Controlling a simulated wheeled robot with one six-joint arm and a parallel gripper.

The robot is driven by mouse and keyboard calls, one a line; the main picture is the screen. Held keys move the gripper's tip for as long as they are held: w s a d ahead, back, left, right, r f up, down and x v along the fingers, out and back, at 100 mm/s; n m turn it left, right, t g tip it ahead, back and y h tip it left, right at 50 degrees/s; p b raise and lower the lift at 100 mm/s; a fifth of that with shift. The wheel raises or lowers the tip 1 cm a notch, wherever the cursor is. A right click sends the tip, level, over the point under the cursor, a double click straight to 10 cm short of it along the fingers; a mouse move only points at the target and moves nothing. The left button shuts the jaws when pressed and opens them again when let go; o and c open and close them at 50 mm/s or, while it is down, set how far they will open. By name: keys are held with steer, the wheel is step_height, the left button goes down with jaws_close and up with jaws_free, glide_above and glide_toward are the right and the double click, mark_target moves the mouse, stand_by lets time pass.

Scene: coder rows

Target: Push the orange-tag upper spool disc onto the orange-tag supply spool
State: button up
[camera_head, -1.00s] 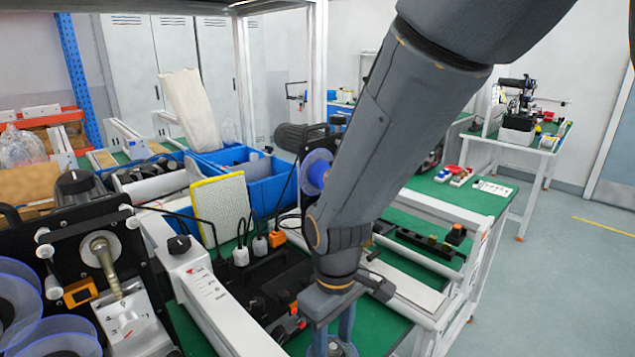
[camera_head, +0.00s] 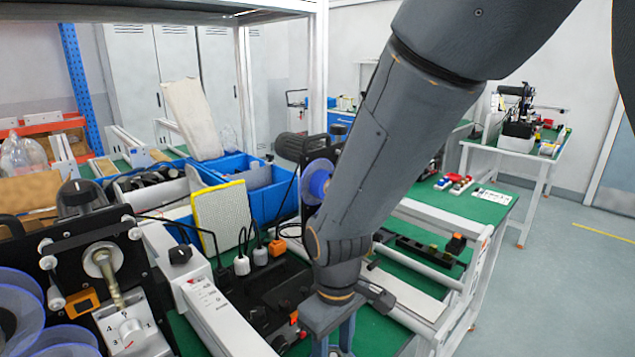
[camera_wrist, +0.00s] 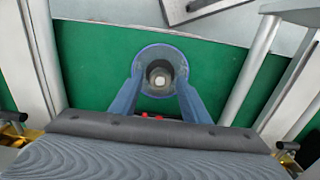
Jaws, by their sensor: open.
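In the wrist view, a round clear disc with a blue rim (camera_wrist: 161,54) and a pale centre hub shows over the green mat, between and just beyond my fingertips. I cannot tell whether it is the upper spool disc or a whole spool, or whether a finger touches it. My gripper (camera_wrist: 160,80) is open, its two blue-grey fingers either side of the hub. In the head view, the fingers are cut off at the bottom edge. Blue translucent discs (camera_head: 18,310) sit on a black machine at lower left, beside an orange tag (camera_head: 82,301). Which is the supply spool is unclear.
A white rail unit (camera_head: 205,305) stands left of my arm. Another blue spool (camera_head: 317,181) is partly hidden by my arm. White rails (camera_wrist: 255,65) flank the green mat (camera_wrist: 90,75).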

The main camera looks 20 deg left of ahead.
jaws_close()
steer(key=shift+r+p, duration=2.2)
steer(key=shift+r, duration=0.35)
